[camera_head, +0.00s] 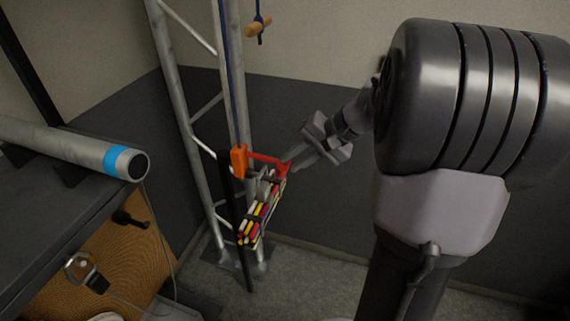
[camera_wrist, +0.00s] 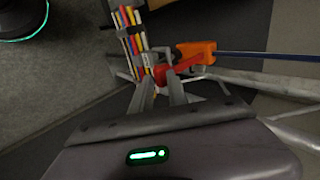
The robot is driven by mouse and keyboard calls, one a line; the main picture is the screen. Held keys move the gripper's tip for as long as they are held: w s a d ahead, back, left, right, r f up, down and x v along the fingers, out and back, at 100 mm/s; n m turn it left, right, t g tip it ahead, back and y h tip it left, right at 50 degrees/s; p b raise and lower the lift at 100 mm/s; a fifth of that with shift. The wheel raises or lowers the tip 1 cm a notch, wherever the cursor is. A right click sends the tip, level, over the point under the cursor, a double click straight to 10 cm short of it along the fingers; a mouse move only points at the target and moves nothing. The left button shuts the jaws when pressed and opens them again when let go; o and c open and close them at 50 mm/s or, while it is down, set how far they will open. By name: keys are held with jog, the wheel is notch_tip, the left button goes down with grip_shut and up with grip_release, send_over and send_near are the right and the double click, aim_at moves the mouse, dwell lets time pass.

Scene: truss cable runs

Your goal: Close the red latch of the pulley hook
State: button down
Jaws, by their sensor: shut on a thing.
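The red latch (camera_head: 270,159) is a bar reaching right from an orange block (camera_head: 239,161) beside the truss, above a bundle of coloured cables (camera_head: 262,212). In the wrist view the red latch (camera_wrist: 182,67) runs from the orange block (camera_wrist: 196,50) to my fingertips. My gripper (camera_head: 289,157) comes from the right and is shut on the red latch near its free end. In the wrist view my gripper (camera_wrist: 160,76) has its fingertips against the red part; the exact contact is partly hidden. The grey hook (camera_head: 263,184) is partly hidden among the cables.
A metal truss (camera_head: 190,125) stands behind, with a blue rope (camera_head: 231,75) rising from the orange block. A wooden handle (camera_head: 257,27) hangs above. A dark bench (camera_head: 50,220) bearing a grey cylinder (camera_head: 75,147) is at left. A dark post (camera_head: 236,225) stands close by the cables.

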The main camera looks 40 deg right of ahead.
jog(key=shift+s+a+f+b, duration=0.1)
jog(key=shift+s+f+b, duration=0.1)
jog(key=shift+f, duration=0.4)
jog(key=shift+s+a+f+b, duration=0.1)
jog(key=shift+s+f, duration=0.1)
jog(key=shift+f, duration=0.35)
jog(key=c, duration=1.4)
grip_release()
jog(key=shift+d, duration=0.15)
jog(key=shift+w, duration=0.2)
jog(key=p+v, duration=0.7)
jog(key=v, duration=1)
jog(key=shift+d+r, duration=0.2)
jog(key=shift+r, duration=0.15)
jog(key=shift+s, duration=0.1)
